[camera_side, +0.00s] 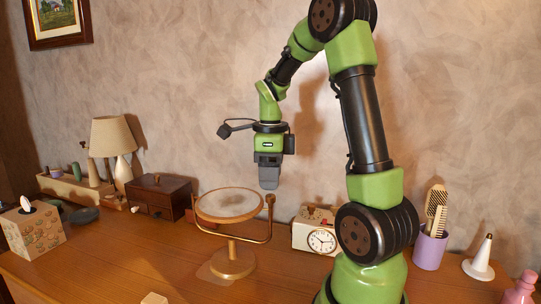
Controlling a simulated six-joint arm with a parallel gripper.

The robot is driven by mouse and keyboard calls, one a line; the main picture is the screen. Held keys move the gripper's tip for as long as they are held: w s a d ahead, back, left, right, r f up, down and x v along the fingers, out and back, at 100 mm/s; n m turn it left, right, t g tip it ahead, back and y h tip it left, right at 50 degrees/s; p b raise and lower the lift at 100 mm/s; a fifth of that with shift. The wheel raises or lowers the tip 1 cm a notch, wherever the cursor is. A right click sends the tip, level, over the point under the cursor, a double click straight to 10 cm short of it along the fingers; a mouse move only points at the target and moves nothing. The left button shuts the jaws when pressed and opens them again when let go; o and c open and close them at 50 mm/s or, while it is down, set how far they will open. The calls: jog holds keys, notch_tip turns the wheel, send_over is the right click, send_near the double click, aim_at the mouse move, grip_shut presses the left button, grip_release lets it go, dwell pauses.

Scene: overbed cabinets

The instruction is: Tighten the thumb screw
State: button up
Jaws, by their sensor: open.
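A round tabletop mirror (230,204) in a brass frame sits tilted nearly flat in a U-shaped bracket on a post with a round base. A small brass knob (270,199), which looks like the thumb screw, stands at the top of the bracket's right arm. My gripper (269,185) points straight down, just above this knob in the picture. It is open; the gap between its fingers is hard to make out from this side. Whether the fingertips touch the knob or are in line with it in depth cannot be told.
A dark wooden box (160,196), a lamp (115,148) and a tissue box (33,228) stand on the left. A white clock (318,238) is close right of the mirror. A purple cup (430,248) with brushes stands far right. The table front is mostly clear.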

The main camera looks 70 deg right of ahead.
aim_at(270, 196)
notch_tip(270, 196, up, 6)
dwell(0.6)
jog(key=s+a+r+n+t+y, duration=0.1)
jog(key=s+a+n+t, duration=0.1)
jog(key=a+n, duration=0.8)
jog(key=s+a+r+n+t+y, duration=0.1)
jog(key=s+a+n+t, duration=0.2)
jog(key=a+n, duration=0.7)
jog(key=n+t, duration=0.2)
jog(key=n, duration=0.7)
jog(key=shift+s, duration=0.25)
